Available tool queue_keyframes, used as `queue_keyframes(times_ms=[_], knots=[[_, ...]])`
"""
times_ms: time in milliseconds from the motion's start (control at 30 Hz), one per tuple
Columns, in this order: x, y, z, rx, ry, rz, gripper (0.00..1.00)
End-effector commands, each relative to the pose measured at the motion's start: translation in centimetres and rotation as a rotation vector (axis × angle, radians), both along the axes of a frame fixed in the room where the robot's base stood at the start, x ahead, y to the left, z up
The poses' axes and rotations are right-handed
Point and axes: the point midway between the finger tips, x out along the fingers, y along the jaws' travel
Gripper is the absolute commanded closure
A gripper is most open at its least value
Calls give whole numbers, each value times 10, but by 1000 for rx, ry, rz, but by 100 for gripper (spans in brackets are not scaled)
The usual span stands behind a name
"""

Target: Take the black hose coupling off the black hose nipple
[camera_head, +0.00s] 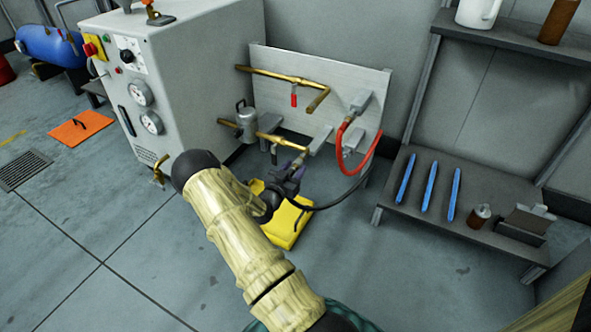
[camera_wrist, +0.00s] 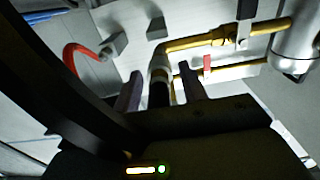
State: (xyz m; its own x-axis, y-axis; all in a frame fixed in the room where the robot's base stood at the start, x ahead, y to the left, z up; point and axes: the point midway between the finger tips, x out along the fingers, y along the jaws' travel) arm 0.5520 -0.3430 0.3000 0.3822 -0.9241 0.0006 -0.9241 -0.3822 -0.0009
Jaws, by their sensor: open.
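My gripper (camera_wrist: 160,92) is open, with one finger on each side of the black hose coupling (camera_wrist: 158,94) in the wrist view. Gaps show beside the coupling, and I cannot tell whether either finger touches it. A pale grey collar (camera_wrist: 159,64) sits just beyond the coupling, where it meets the brass pipe end. The nipple itself is hidden by the coupling and collar. In the head view my gripper (camera_head: 290,178) is at the lower brass pipe's end, and it hides most of the coupling. The black hose (camera_head: 335,204) curves away to the right.
A pale panel (camera_head: 345,78) carries brass pipes (camera_head: 285,76), a red-handled valve (camera_head: 294,98) and a red hose (camera_head: 342,145). A grey filter bowl (camera_head: 247,122) is left of my gripper. A yellow object (camera_head: 286,226) is below. A shelf with blue rods (camera_head: 428,187) stands right.

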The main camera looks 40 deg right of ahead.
Motion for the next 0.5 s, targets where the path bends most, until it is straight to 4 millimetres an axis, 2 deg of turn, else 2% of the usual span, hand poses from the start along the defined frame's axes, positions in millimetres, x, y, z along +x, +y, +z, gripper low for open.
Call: queue_keyframes(times_ms=[133,500], knots=[[3,-9,0,0,1,0,58],[3,-16,2,-6,-2,-6,58]])
